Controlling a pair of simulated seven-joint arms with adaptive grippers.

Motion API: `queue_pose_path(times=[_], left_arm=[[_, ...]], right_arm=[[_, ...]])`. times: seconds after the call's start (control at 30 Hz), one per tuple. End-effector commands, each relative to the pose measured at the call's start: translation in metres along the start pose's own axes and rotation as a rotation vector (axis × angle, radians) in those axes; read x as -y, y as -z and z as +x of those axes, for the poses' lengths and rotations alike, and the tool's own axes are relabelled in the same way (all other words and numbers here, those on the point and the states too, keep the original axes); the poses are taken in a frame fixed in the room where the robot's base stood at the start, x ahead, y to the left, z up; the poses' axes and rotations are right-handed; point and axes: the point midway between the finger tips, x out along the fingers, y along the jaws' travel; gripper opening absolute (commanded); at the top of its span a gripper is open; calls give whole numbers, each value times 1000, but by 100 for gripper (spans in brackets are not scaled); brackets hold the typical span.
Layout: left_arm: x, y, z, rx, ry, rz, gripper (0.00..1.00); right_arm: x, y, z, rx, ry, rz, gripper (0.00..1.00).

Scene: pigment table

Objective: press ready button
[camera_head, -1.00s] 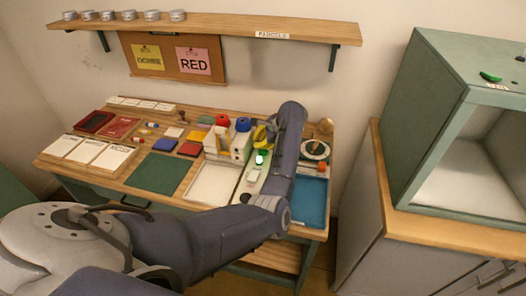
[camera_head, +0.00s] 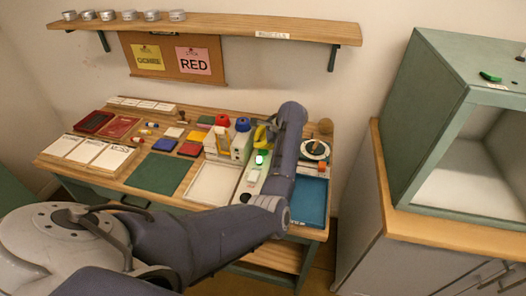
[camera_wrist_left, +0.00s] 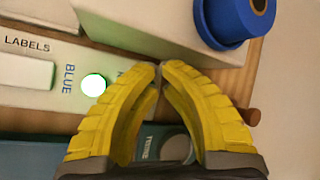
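A small round button glows green on a pale panel in the head view (camera_head: 262,158). In the left wrist view the lit button (camera_wrist_left: 94,85) looks nearly white with a green rim, beside the word BLUE. My left gripper (camera_wrist_left: 160,70) has yellow ribbed fingers whose tips meet, with nothing seen between them. In the wrist view the tips lie to the right of the button, apart from it in the picture; their height above the panel is unclear. In the head view the left gripper (camera_head: 265,135) is partly hidden by my arm. My right gripper does not show.
A white dispenser with a blue roll (camera_wrist_left: 238,18) stands close to the fingertips; a red roll (camera_head: 222,120) is beside it. A white tray (camera_head: 213,183) and a blue tray (camera_head: 309,203) flank the panel. A shelf (camera_head: 210,26) runs above.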

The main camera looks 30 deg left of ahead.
Motion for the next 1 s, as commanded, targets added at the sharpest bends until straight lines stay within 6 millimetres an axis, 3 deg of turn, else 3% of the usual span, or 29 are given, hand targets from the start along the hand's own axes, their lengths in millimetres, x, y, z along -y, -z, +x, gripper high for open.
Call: queue_pose_path(times=[1.0], left_arm=[[-4, 4, 7, 0, 0, 0, 0]], right_arm=[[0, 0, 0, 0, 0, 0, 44]])
